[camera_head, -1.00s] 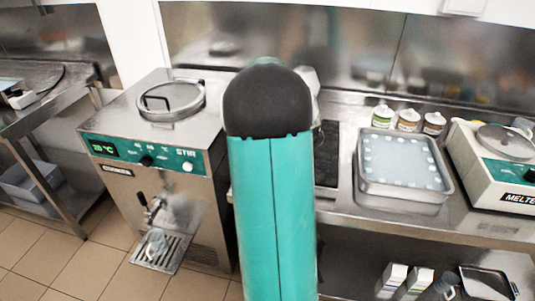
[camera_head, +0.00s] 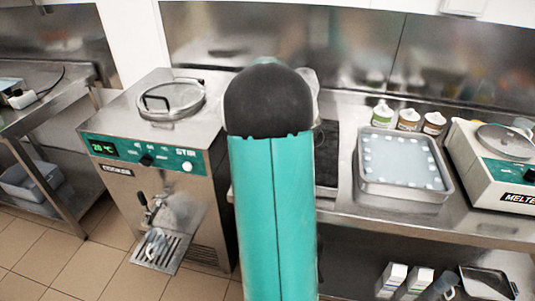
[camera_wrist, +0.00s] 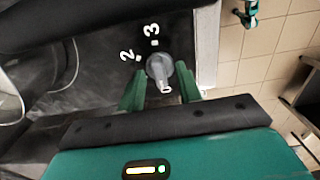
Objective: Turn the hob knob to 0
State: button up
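The hob knob (camera_wrist: 159,67) is a grey dial with a raised grip, on a dark panel in the wrist view. Small gaps seem to show between fingers and knob; I cannot tell whether either touches. In the head view the dark hob (camera_head: 327,158) shows only partly behind my arm, and the knob and gripper are hidden.
A steel tray (camera_head: 405,190), several small jars (camera_head: 408,120) and a melter (camera_head: 520,195) stand on the counter to the right. Tiled floor (camera_wrist: 255,70) shows at the wrist view's right.

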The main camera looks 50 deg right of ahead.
notch_tip(320, 180, up, 14)
dwell(0.5)
jog(key=shift+f, duration=0.1)
jog(key=w+a+r+m+t, duration=0.1)
jog(key=a+r, duration=0.1)
jog(key=a, duration=0.9)
jog(key=w+a+r+m+t, duration=0.1)
jog(key=a+r, duration=0.1)
jog(key=a, duration=1)
jog(key=s+a+f+m+t, duration=0.1)
jog(key=s+a, duration=0.3)
jog(key=a, duration=0.5)
jog(key=s+a+f+m+t, duration=0.1)
jog(key=s+a+f, duration=0.3)
jog(key=a, duration=0.6)
jog(key=shift+s+f+m+t, duration=0.15)
jog(key=shift+s+m+t, duration=0.25)
jog(key=shift+s+t, duration=0.3)
